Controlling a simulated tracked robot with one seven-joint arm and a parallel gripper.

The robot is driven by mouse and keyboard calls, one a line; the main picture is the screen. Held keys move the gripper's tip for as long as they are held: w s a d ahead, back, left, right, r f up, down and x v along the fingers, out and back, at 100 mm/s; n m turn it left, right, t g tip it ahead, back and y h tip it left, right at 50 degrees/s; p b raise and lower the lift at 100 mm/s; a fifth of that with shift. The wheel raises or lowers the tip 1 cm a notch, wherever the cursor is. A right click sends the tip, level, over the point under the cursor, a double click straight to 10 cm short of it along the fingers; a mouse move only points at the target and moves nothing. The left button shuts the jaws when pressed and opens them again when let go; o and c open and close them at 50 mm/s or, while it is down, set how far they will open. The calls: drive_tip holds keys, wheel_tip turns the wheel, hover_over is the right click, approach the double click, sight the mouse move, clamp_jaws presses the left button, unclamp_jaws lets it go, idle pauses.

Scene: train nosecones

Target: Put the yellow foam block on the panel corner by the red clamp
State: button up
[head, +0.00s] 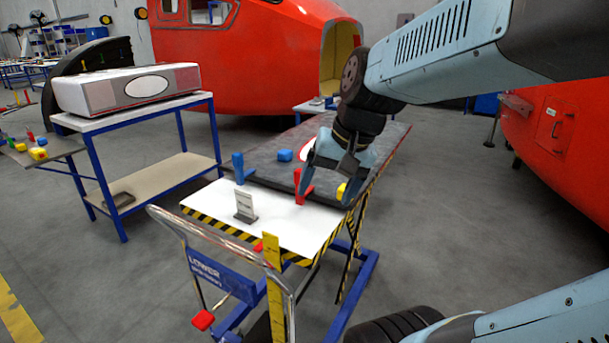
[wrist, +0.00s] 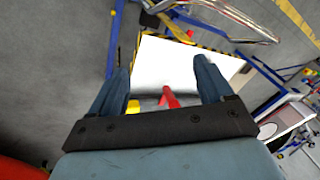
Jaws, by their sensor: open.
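The yellow foam block (head: 341,190) sits at the near right corner of the dark panel (head: 262,172), to the right of the red clamp (head: 299,184). One finger of my gripper partly hides it. My gripper (head: 325,194) is open above this corner, its fingers spread around the clamp and block area. In the wrist view, the yellow block (wrist: 133,106) shows close to the left finger, and the red clamp (wrist: 170,98) lies between the fingers (wrist: 160,80). Nothing is visibly gripped. Whether a finger touches the block, I cannot tell.
The white cart top (head: 285,222) holds a small sign (head: 245,206). A side table (head: 62,149) at far left bears several coloured pieces. A blue-framed bench (head: 135,119) stands behind.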

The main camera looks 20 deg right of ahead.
drive_tip(key=shift+s+a+r+n+t+h, duration=0.1)
drive_tip(key=shift+s+r+n+t+h, duration=0.55)
drive_tip(key=shift+n, duration=0.4)
drive_tip(key=shift+s+r+n+t+h, duration=0.45)
drive_tip(key=shift+s+r+n, duration=0.2)
drive_tip(key=shift+r+n, duration=0.3)
